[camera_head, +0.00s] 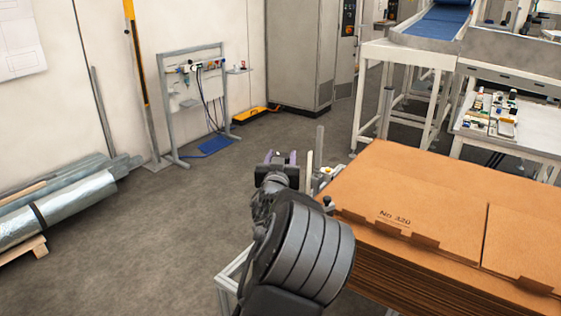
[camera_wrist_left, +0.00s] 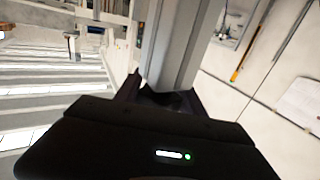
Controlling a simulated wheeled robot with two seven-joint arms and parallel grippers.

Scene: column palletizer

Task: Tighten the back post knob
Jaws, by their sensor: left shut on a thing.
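My left gripper (camera_head: 281,158) is beyond the near left side of the cardboard stack, beside upright grey posts. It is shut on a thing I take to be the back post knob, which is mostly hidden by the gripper. A grey upright post (camera_head: 319,147) stands just right of the gripper. In the left wrist view, my left gripper (camera_wrist_left: 160,98) has its dark fingers close against a long grey post (camera_wrist_left: 187,45), and the knob itself cannot be made out. My right gripper is not in view.
A tall stack of cardboard blanks (camera_head: 430,215) fills the right side. A small dark knob (camera_head: 328,202) sits at its near left edge. Another grey post (camera_head: 386,113) stands behind the stack. Wrapped rolls (camera_head: 60,215) lie by the left wall. The floor (camera_head: 170,240) between is clear.

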